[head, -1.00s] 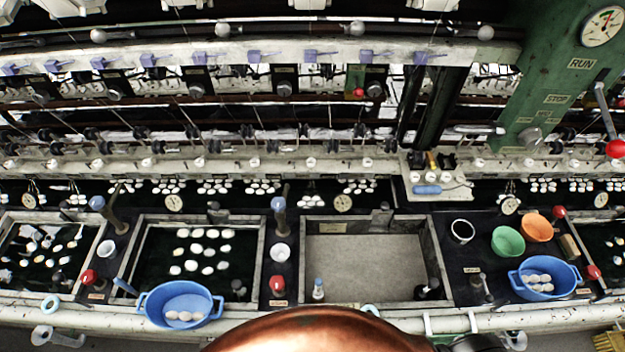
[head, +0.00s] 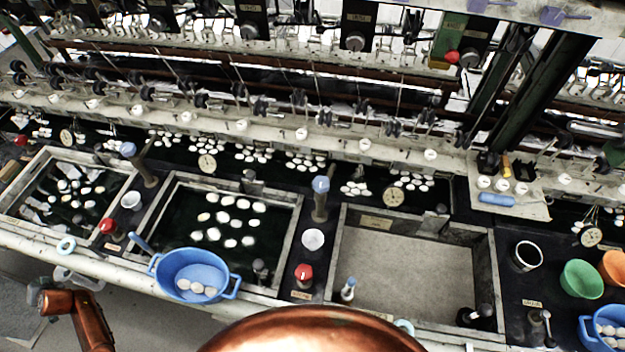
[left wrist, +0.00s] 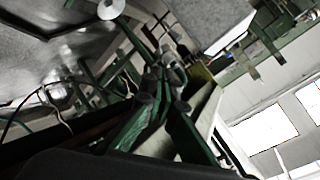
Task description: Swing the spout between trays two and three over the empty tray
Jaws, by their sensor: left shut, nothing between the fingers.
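The spout (head: 320,203) between trays two and three is a dark upright post with a light blue cap. It stands on the dark strip between the two trays; which way its outlet points is not clear. Tray two (head: 168,206), to its left, holds dark water and several white cocoons. The empty tray (head: 337,240), to its right, shows a bare grey floor. My left gripper (head: 38,297) is at the lower left, at the end of a copper arm, shut and empty, in front of the basin bench and far from the spout. My right gripper is not in view.
A white cup (head: 313,239) and a red knob (head: 304,271) stand near the spout. A blue basin (head: 193,268) with cocoons sits at tray two's front edge. A small blue-topped bottle (head: 348,289) stands at the empty tray's front left. The left wrist view shows tilted green machinery.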

